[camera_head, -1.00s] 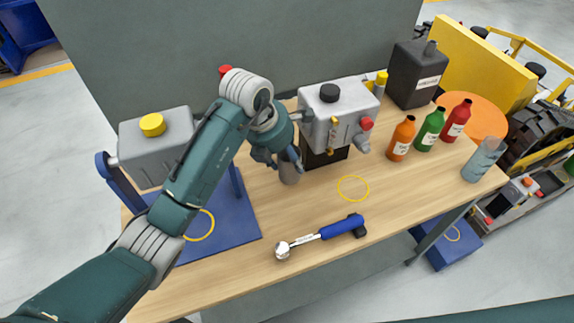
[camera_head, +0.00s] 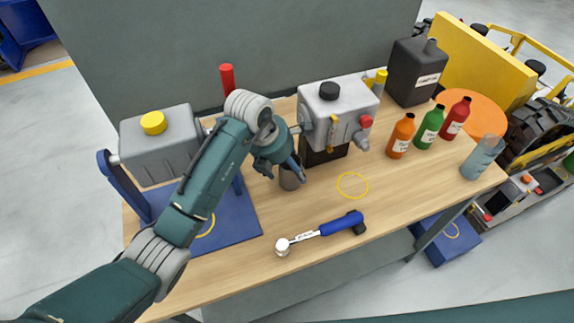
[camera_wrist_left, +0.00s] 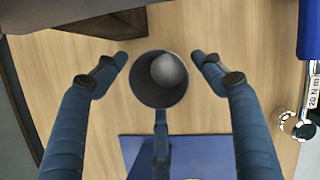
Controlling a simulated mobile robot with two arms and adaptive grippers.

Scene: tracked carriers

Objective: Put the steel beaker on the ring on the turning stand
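The steel beaker (camera_head: 289,181) stands upright on the wooden table, left of the grey gearbox-like unit. In the left wrist view, I look into the mouth of the beaker (camera_wrist_left: 160,82). My left gripper (camera_head: 288,172) is over it. In the wrist view, the fingers of this gripper (camera_wrist_left: 160,75) are open around the beaker, with visible gaps at both sides. A blue stand (camera_head: 236,222) at the left carries a grey box between uprights. A yellow ring (camera_head: 211,222) on its base plate is partly hidden by my arm. My right gripper is not in view.
A torque wrench (camera_head: 335,227) lies near the front edge. Another yellow ring (camera_head: 352,185) marks bare table. The grey unit (camera_head: 337,112) stands close right of the beaker. Orange (camera_head: 400,137), green (camera_head: 429,127) and red (camera_head: 455,118) bottles and a clear beaker (camera_head: 481,158) stand further right.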

